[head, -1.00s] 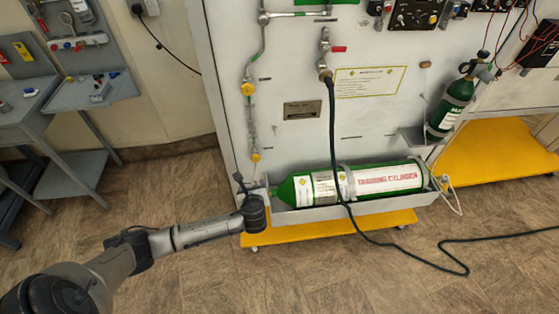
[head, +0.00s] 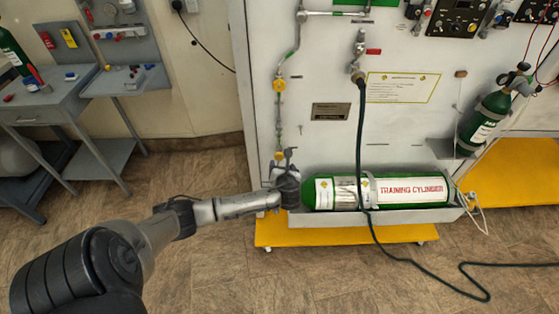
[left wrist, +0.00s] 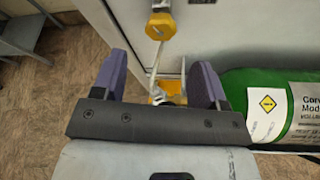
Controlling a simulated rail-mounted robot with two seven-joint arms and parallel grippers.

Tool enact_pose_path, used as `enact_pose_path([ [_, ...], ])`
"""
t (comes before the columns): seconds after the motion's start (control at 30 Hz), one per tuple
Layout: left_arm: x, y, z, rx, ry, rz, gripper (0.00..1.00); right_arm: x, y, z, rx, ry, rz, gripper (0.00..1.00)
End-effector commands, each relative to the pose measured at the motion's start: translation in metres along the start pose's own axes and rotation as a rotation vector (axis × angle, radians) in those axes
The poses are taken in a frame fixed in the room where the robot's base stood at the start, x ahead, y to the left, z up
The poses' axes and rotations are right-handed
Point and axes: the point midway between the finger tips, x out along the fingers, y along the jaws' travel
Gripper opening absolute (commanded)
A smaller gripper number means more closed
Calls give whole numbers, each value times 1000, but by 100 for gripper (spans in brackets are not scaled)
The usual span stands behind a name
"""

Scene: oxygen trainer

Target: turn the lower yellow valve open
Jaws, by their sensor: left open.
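The lower yellow valve (head: 280,156) is a small yellow knob on the pale panel, at the bottom of a thin vertical line. A yellow valve, which looks like this one, shows at the top of the left wrist view (left wrist: 160,26). My left gripper (head: 284,168) is just below and in front of the lower valve in the head view. In the left wrist view its two purple-grey fingers (left wrist: 160,78) are spread and empty, with the valve beyond them. I see no contact. The upper yellow valve (head: 279,85) sits higher on the same line. My right gripper is out of view.
A green training cylinder (head: 404,190) lies in a grey tray close to the right of my gripper. A dark hose (head: 360,130) hangs over it to the floor. A yellow base (head: 340,235) is below. Open floor lies left of the panel.

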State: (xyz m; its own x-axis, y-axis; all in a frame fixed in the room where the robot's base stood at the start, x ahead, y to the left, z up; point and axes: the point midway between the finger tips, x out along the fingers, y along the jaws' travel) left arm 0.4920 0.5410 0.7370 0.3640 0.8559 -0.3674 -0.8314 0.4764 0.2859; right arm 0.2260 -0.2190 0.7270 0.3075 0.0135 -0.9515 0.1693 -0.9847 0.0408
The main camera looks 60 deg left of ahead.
Motion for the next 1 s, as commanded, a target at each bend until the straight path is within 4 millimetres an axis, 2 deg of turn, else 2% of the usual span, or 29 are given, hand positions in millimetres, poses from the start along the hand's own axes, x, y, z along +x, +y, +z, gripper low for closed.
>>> enact_pose_path([
  [0.03,12,-1,-3,-2,-1,3,67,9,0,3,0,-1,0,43],
  [0.2,42,-1,-3,-2,-1,3,67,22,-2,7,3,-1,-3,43],
  [0.4,68,-1,-2,-2,-1,2,67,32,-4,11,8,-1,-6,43],
  [0.63,82,0,0,-2,-1,0,67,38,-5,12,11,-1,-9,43],
  [1.0,84,0,0,-1,0,0,67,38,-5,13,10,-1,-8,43],
])
